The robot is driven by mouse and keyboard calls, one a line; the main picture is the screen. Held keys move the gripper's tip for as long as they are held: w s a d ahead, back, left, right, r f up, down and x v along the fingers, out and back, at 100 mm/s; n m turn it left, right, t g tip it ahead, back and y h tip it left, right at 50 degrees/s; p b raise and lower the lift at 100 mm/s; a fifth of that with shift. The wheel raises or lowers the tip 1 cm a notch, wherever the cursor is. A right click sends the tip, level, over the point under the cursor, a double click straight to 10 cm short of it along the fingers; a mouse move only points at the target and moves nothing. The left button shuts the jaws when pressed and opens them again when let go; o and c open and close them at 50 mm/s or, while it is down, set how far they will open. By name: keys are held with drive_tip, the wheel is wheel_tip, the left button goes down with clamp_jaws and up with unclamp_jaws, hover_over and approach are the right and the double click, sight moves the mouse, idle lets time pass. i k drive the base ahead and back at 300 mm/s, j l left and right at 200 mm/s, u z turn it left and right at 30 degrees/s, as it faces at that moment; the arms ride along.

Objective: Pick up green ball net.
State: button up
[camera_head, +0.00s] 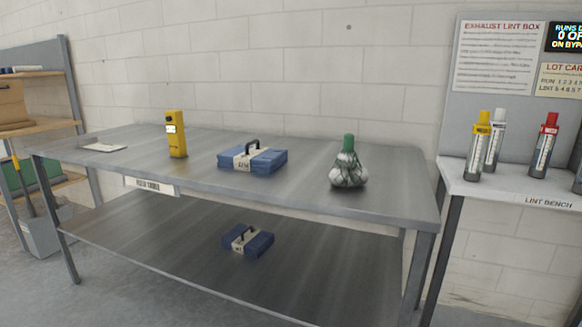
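The green ball net (348,168) stands on the right part of the grey metal table's top. It is a dark mesh bag of pale balls, gathered at the top into a green neck. Nothing touches it and its front is in full view. My gripper does not show in the head view.
The grey table (310,191) also bears a blue case (270,160), a yellow device (177,135) and a white sheet (102,147). Another blue case (260,244) lies on its lower shelf. The lint bench (480,190) at the right holds capped cylinders. Bare tabletop surrounds the net.

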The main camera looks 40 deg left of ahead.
sight(347, 166)
drive_tip(key=u, duration=1.15)
